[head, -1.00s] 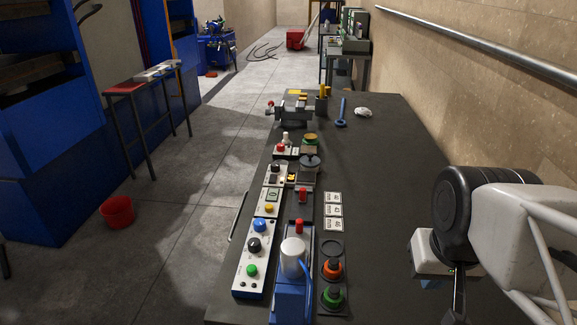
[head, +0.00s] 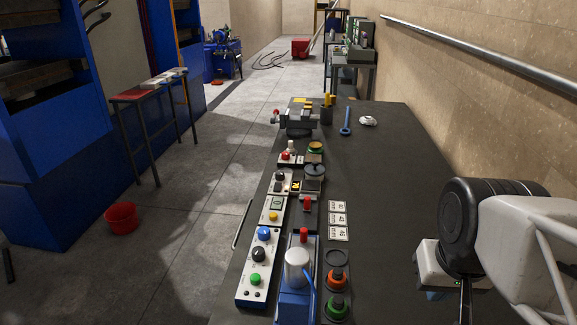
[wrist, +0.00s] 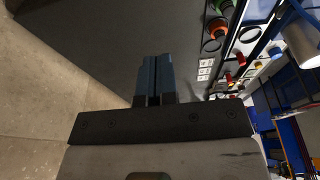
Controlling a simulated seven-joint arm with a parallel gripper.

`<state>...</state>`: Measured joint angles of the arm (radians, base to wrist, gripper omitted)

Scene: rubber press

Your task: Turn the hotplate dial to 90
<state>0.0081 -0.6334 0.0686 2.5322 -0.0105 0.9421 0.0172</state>
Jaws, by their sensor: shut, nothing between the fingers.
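A small unit with an orange lit display (head: 296,185) and a dark round top (head: 314,171) stands in the middle of the bench row; it looks like the hotplate, but I cannot be sure. A white panel beside it carries a black knob (head: 281,175), which may be its dial; no number can be read. My gripper (head: 465,303) hangs at the right of the bench, well apart from these controls. In the wrist view its two blue-grey fingers (wrist: 153,78) are together and empty.
White panels with coloured knobs and buttons (head: 257,255) line the bench's left side. A white cylinder on a blue base (head: 297,263) stands at the front, beside orange and green knobs (head: 336,291). The dark bench top (head: 385,190) is mostly clear to the right, up to the wall.

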